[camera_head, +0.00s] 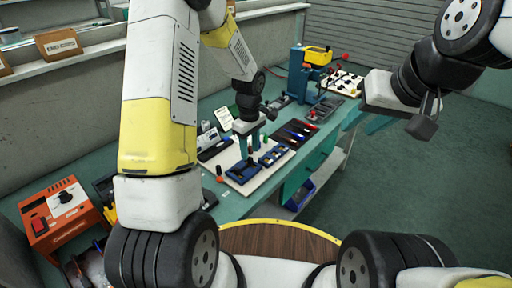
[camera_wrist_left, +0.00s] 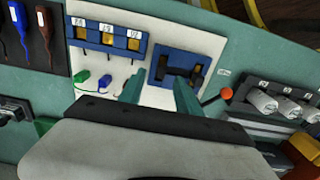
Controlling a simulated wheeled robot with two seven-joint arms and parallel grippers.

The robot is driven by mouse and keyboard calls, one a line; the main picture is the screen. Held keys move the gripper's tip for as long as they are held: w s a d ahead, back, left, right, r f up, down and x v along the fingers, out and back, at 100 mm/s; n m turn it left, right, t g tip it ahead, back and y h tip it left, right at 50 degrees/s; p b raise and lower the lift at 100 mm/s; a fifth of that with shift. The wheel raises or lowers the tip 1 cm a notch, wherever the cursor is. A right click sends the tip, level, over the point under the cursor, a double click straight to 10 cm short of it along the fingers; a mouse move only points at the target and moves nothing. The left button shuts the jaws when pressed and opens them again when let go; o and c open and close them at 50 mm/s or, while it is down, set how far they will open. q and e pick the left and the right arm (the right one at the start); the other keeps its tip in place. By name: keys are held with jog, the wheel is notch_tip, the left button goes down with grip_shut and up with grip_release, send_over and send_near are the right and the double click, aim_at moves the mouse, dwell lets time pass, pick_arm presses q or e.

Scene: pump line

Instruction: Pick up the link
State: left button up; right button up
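My left gripper (camera_head: 250,138) is over the white board on the bench. I cannot tell which part is the link.
An orange-knobbed lever (camera_wrist_left: 225,93) stands beside the blue fixture. Labelled white cylinders (camera_wrist_left: 262,101) are to its right. Screwdrivers lie on a dark mat (camera_head: 296,133). A blue press (camera_head: 300,72) stands farther back. An orange box (camera_head: 62,214) is at lower left.

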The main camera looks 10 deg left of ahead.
aim_at(250, 162)
pick_arm(q)
jog(key=shift+s+f, duration=0.1)
jog(key=shift+f, duration=1.35)
grip_shut()
jog(key=shift+r, duration=0.1)
